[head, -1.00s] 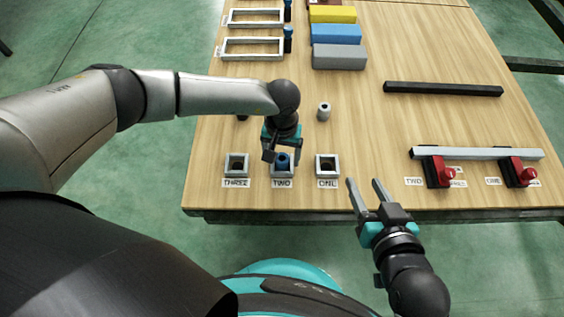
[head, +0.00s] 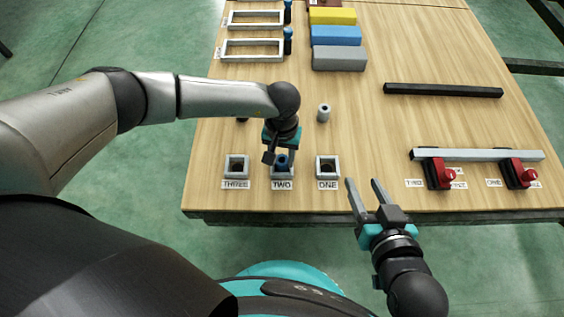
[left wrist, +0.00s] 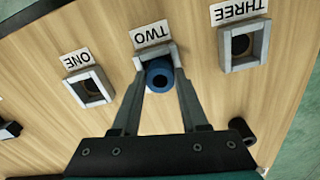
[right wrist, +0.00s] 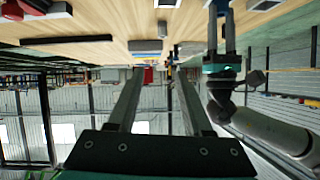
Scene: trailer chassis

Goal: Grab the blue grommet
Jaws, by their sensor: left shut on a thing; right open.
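The blue grommet (head: 282,160) stands at the square holder labelled TWO (head: 290,172) near the table's front edge. In the left wrist view the grommet (left wrist: 159,75) is a blue ring with a dark hole, between my fingertips. My left gripper (head: 281,157) points down over the holder and is shut on the grommet. Its fingers hide part of the grommet in the head view.
Holders THREE (head: 236,167) and ONE (head: 327,167) flank holder TWO closely. A grey cylinder (head: 324,113) stands behind. Red clamps (head: 438,174) and a grey bar (head: 478,154) are at right. A black bar (head: 443,90) lies farther back. The table's middle is clear.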

